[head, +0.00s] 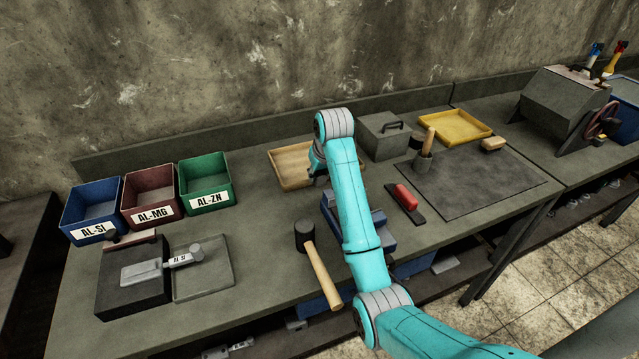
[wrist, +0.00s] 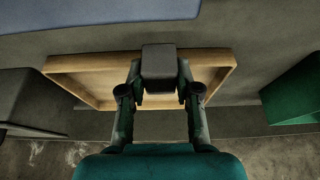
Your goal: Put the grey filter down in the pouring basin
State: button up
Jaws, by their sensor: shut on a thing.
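In the wrist view my gripper (wrist: 159,90) is shut on the grey filter (wrist: 159,66), a small dark grey block held between the two fingertips. It is over the shallow wooden tray (wrist: 85,75), and I cannot tell how high above it. In the head view my gripper (head: 318,181) is mostly hidden behind my teal arm, at the right side of the wooden tray (head: 275,166), and the filter is hidden. A blue block-like fixture (head: 381,237) stands in front of the tray, partly covered by my arm. I cannot make out the pouring basin for certain.
Blue (head: 75,232), red (head: 135,220) and green (head: 222,204) bins stand left. A grey lidded box (head: 382,140) stands right of the tray. A mallet (head: 318,270) and red-handled tool (head: 405,197) lie near the front. The dark mat (head: 470,185) is mostly clear.

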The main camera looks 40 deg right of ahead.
aim_at(319, 183)
jog(key=shift+f, duration=1.75)
jog(key=o, duration=1)
jog(key=shift+f, duration=0.1)
jog(key=shift+o, duration=0.2)
